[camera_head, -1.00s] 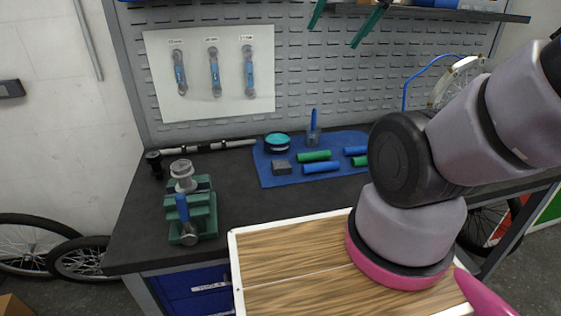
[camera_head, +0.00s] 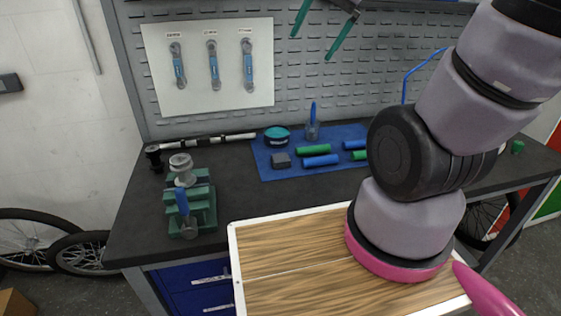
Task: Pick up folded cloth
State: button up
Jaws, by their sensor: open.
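I cannot make out a folded cloth for certain. A small dark grey block (camera_head: 281,160) lies on the blue mat (camera_head: 265,172) on the workbench; I cannot tell whether it is folded cloth. The mat lies flat, and my arm hides its right part. My arm rises at the right of the picture and leaves it at the top right. My gripper is out of view.
On the mat are a teal round tin (camera_head: 277,137), blue and green rolls (camera_head: 320,160) and a holder with a blue tool (camera_head: 312,130). A green vise (camera_head: 190,210) stands at the left of the dark bench (camera_head: 240,195). A pegboard (camera_head: 320,70) rises behind.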

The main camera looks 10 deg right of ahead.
jog(key=w+f+m+g+y, duration=0.1)
jog(key=w+f+m+g, duration=0.2)
jog(key=w+f+m, duration=0.6)
jog(key=m+g, duration=0.1)
jog(key=g, duration=0.1)
send_near(281, 157)
jog(key=f, duration=0.2)
jog(key=shift+s+a+f+m, duration=0.15)
jog(key=shift+a+f+m, duration=0.15)
jog(key=shift+a, duration=0.05)
jog(key=x, duration=0.6)
jog(key=shift+a+f, duration=0.2)
jog(key=c, duration=1.4)
notch_tip(281, 157, up, 10)
jog(key=shift+r, duration=0.1)
